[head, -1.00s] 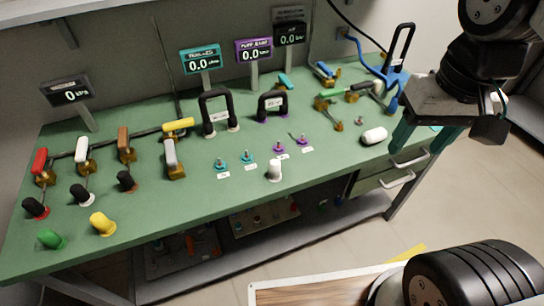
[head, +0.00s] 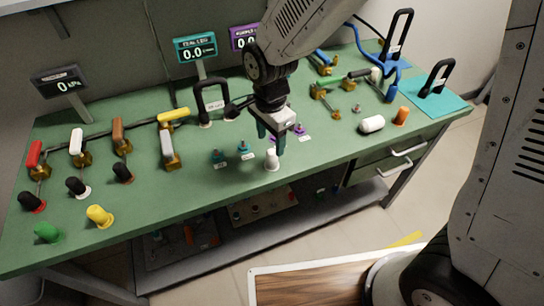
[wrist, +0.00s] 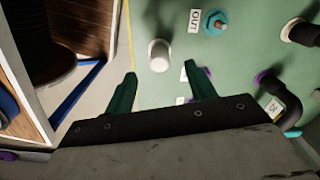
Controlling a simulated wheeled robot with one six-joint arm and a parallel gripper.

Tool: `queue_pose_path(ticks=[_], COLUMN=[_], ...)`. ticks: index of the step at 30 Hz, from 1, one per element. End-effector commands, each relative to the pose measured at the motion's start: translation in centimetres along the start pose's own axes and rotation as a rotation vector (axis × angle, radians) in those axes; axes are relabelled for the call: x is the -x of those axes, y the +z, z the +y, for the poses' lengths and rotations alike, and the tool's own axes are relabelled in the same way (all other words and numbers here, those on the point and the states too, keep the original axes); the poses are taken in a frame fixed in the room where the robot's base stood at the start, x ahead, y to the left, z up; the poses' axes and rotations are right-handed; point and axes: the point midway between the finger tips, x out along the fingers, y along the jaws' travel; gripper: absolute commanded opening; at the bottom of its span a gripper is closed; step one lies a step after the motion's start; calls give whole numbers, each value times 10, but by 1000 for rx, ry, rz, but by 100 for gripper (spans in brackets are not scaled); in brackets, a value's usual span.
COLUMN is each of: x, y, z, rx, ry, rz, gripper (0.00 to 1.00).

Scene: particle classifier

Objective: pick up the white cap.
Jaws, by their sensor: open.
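A white cap (head: 272,160) stands upright near the front edge of the green table. In the wrist view the white cap (wrist: 159,57) is just beyond the fingertips, roughly in line with the gap between them. My gripper (head: 271,143) is open and empty, its teal fingers pointing down just above and behind the cap in the head view. In the wrist view my gripper (wrist: 162,76) shows its two fingers apart, with nothing between them.
Small teal fittings (head: 243,147) and purple fittings (head: 299,130) stand near the gripper. A black handle (head: 212,97) is behind them. Yellow (head: 99,216) and green (head: 47,232) caps stand at front left. The green table (head: 200,195) is clear left of the white cap.

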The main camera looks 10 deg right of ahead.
Motion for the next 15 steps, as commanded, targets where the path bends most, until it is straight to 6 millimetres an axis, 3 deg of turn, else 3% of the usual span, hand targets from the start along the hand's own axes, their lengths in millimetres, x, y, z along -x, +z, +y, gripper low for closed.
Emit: queue_pose_path(ticks=[15], x=[-64], y=[-4], z=[2], rx=[0], ry=[2], rz=[0], gripper=[56])
